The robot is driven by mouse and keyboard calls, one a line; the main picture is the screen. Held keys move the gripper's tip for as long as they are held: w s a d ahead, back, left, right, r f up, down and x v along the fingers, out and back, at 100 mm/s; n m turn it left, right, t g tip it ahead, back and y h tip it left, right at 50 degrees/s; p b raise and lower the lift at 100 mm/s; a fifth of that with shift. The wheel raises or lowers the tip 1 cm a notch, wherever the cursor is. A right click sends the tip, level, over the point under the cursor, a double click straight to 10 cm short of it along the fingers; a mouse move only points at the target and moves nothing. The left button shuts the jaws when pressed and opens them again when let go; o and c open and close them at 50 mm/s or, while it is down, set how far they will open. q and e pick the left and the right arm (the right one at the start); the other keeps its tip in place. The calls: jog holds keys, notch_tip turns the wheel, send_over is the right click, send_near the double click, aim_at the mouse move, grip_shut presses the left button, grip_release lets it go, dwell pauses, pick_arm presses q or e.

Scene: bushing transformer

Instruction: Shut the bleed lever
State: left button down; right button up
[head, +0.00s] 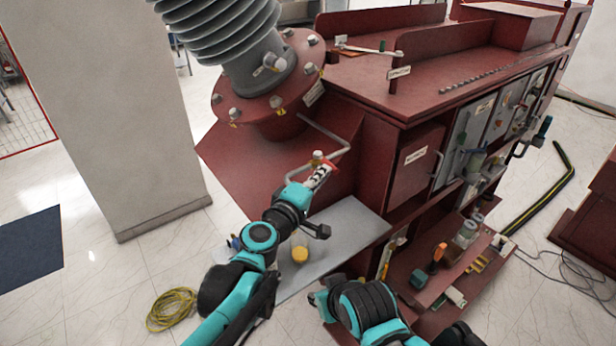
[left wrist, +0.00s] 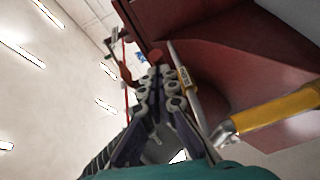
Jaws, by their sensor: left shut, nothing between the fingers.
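The bleed lever (head: 330,163) is a small red handle on a brass fitting (head: 317,155) at the end of a thin pipe, beside the dark red transformer. My left gripper (head: 320,176) is shut and empty, with its fingertips right at the lever. In the left wrist view its closed fingers (left wrist: 158,82) point at a red piece (left wrist: 155,57), probably the lever. I cannot tell whether they touch. The fingers hide part of the fitting. My right arm is low in the middle of the head view, and its fingertips cannot be made out.
The large ribbed bushing (head: 222,35) rises close at upper left. A yellow cable coil (head: 172,309) lies on the floor. A yellow cylinder (left wrist: 275,108) is near the left wrist.

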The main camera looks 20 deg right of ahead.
pick_arm(q)
jog(key=shift+s+d+r, duration=0.1)
jog(key=shift+s+d, duration=0.15)
jog(key=shift+d, duration=0.55)
pick_arm(e)
jog(key=shift+a+f, duration=0.25)
jog(key=shift+f, duration=0.05)
pick_arm(q)
jog(key=shift+s, duration=0.1)
pick_arm(e)
jog(key=shift+s+a, duration=0.1)
pick_arm(q)
jog(key=shift+r, duration=0.1)
